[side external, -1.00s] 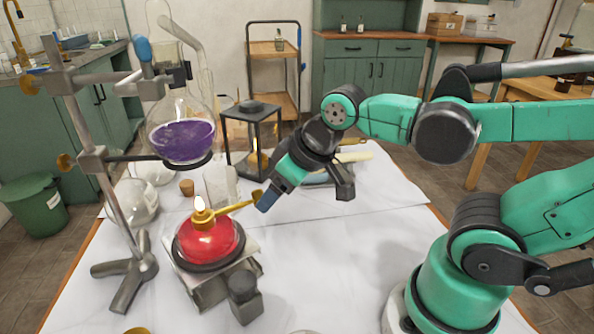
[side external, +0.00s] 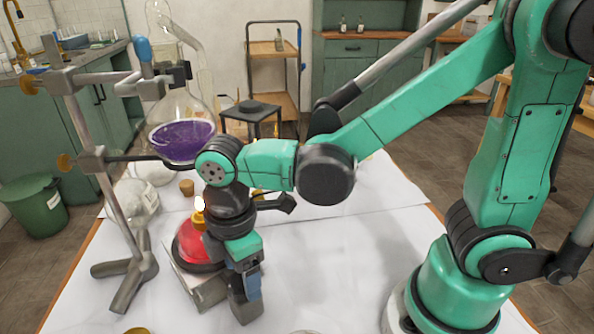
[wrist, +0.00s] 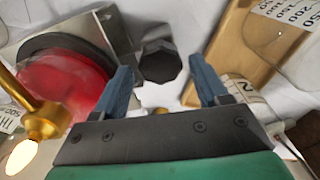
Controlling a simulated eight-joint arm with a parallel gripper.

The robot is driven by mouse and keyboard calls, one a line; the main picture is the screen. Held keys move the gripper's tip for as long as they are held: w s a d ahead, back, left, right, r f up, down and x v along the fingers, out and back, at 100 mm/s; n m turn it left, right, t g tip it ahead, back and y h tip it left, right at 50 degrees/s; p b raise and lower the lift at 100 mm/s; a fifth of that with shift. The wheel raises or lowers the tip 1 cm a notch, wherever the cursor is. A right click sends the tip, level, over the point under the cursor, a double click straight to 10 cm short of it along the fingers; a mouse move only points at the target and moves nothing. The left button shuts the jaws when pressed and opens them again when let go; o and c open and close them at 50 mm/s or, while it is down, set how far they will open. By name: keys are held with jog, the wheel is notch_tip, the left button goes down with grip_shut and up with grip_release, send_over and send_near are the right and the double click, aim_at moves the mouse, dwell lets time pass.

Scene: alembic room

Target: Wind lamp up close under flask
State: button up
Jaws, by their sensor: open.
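The red lamp (side external: 190,242) sits lit on the small grey jack (side external: 202,290), with its flame (side external: 199,203) below the flask (side external: 182,138) of purple liquid and a gap between them. My arm hides part of the lamp. The jack's dark knob (side external: 244,306) is at its front right. My gripper (side external: 251,284) points down over the knob. In the wrist view my gripper (wrist: 160,76) is open, and the dark faceted knob (wrist: 160,62) shows between and just beyond the fingertips. The red lamp (wrist: 62,82) and its brass burner (wrist: 42,118) are at the left there.
The stand (side external: 112,190) holds the flask on a ring left of the lamp. A cork (side external: 187,187) and glassware (side external: 136,196) are behind it. A wooden piece (wrist: 235,50) lies right of the knob in the wrist view.

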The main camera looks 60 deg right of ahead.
jog(key=shift+f, duration=0.65)
jog(key=c, duration=1)
